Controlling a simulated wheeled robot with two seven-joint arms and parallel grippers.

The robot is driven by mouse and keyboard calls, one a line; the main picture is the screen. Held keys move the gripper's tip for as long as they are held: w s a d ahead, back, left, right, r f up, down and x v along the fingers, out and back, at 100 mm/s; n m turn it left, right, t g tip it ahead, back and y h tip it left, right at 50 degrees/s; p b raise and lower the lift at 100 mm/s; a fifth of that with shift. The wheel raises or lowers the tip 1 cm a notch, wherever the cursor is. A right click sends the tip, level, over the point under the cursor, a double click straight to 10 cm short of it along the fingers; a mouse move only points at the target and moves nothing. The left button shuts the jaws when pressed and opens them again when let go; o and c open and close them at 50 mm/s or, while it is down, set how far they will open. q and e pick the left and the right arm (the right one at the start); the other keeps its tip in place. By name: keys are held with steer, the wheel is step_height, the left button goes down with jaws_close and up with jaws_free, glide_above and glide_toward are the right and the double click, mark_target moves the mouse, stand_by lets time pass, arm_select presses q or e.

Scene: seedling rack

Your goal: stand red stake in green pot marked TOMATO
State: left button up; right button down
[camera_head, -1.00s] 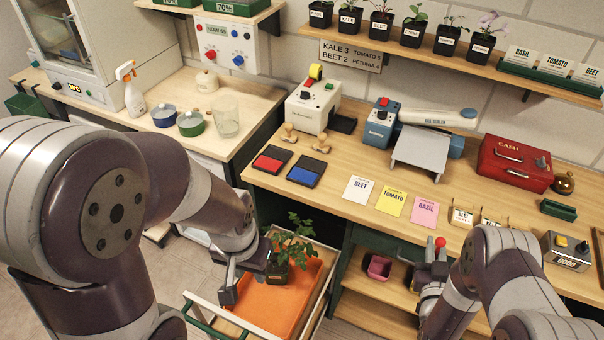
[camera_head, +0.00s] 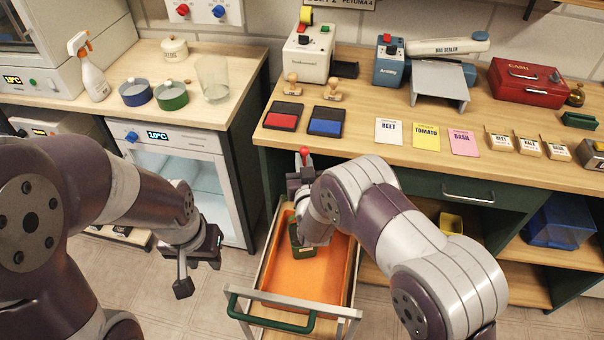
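The red stake shows only as its red ball top (camera_head: 304,152), at the upper end of my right gripper (camera_head: 301,178). My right gripper appears shut on the stake, whose shaft is hidden. My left gripper (camera_head: 197,270) is open and empty, left of the drawer and apart from the pot.
A glass-door cabinet (camera_head: 180,165) stands left. Floor is clear between cabinet and drawer.

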step_height(320, 180, down, 13)
steer(key=b, duration=1)
steer(key=shift+f, duration=0.15)
steer(key=c, duration=1.1)
jaws_free()
